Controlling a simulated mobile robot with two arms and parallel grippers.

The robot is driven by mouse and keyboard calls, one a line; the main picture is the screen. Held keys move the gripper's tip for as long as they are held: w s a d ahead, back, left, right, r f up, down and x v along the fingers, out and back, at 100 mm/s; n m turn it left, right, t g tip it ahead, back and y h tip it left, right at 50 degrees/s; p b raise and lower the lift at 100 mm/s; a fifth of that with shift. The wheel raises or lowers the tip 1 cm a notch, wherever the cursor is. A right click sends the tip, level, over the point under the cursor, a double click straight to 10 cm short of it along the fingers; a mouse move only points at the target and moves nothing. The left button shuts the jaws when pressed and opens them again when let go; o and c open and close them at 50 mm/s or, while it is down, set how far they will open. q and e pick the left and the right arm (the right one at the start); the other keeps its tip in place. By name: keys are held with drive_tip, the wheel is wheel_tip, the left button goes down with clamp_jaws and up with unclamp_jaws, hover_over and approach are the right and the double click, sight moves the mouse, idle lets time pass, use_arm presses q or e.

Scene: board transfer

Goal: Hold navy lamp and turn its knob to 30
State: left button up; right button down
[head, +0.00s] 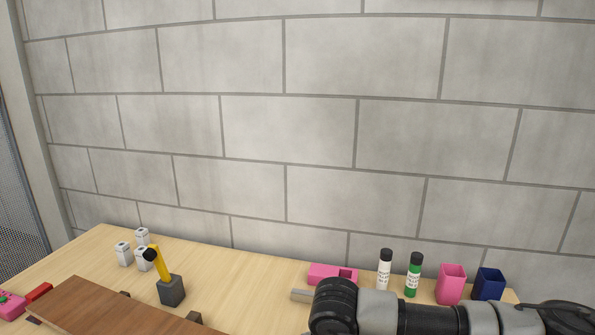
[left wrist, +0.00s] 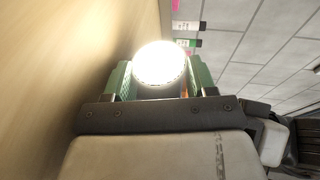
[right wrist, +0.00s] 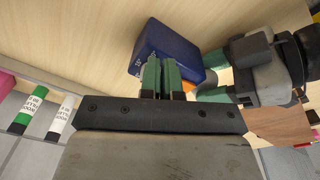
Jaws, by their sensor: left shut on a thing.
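The navy lamp (right wrist: 172,52) shows in the right wrist view as a dark blue block with small white markings on the face toward my right gripper. My left gripper (right wrist: 215,76) is shut on the lamp from its right side, with a bright glow between its fingers. In the left wrist view the lit lamp end (left wrist: 160,66) glares between the green pads of the left gripper. My right gripper (right wrist: 161,72) is at the marked face with its fingers close together. The knob is hidden there, so I cannot tell if it is gripped. The head view shows neither gripper clearly.
On the wooden table (head: 240,275) stand white blocks (head: 124,254), a yellow-and-black tool in a grey block (head: 171,290), a pink block (head: 333,273), two marker bottles (head: 384,269), a pink cup (head: 451,284) and a navy cup (head: 489,284). A brown board (head: 110,310) lies front left.

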drive_tip(key=r, duration=0.2)
drive_tip(key=s+r, duration=0.1)
drive_tip(key=r, duration=0.2)
drive_tip(key=shift+s+a, duration=0.1)
idle(0.3)
